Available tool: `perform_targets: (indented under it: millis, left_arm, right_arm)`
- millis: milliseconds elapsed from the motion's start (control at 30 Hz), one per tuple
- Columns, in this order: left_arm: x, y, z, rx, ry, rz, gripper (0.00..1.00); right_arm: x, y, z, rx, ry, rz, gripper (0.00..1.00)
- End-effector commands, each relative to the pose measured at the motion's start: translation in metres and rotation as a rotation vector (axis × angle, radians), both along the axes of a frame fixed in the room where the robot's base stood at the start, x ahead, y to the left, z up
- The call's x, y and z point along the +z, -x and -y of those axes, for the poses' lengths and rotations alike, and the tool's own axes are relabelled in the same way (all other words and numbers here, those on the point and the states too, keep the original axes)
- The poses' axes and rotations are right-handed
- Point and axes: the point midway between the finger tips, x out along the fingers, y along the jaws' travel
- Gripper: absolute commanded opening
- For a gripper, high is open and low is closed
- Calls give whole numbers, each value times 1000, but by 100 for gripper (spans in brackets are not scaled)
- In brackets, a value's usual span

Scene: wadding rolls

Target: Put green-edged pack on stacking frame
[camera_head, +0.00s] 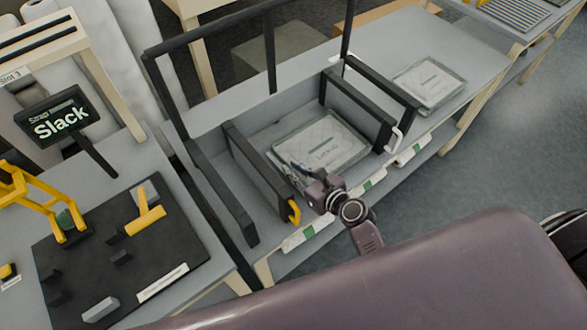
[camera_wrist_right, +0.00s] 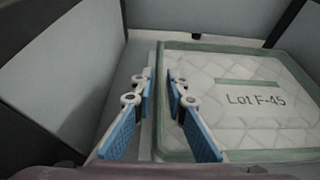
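A flat, clear-wrapped quilted pack with a green edge (camera_head: 335,137) lies flat in the bay of a grey and black frame (camera_head: 258,160). In the right wrist view this pack (camera_wrist_right: 245,65) reads "Lot F-45". My right gripper (camera_head: 287,160) is at the pack's near left side. In the right wrist view its blue-padded fingers (camera_wrist_right: 160,76) stand apart on either side of the pack's left edge, with a gap between them. I cannot tell whether they touch it. My left gripper is not in view.
A similar pack (camera_head: 430,84) lies on the table to the right. Black upright bars (camera_head: 270,60) rise behind the bay. At left are a "Slack" sign (camera_head: 60,122), a dark board (camera_head: 95,265) and a yellow stand (camera_head: 40,195). A yellow handle (camera_head: 294,211) is on the bay's left wall.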

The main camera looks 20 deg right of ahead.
Motion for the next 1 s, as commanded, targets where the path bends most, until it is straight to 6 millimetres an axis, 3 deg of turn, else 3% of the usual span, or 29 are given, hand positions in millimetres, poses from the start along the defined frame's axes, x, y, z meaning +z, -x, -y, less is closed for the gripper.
perform_targets:
  millis: [100, 467, 1000]
  left_arm:
    - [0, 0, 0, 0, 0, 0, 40]
    - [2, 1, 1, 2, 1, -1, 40]
    - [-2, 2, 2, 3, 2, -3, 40]
  right_arm:
    - [1, 0, 0, 0, 0, 1, 25]
    - [3, 4, 1, 0, -1, -1, 25]
    - [39, 87, 31, 0, 1, -1, 25]
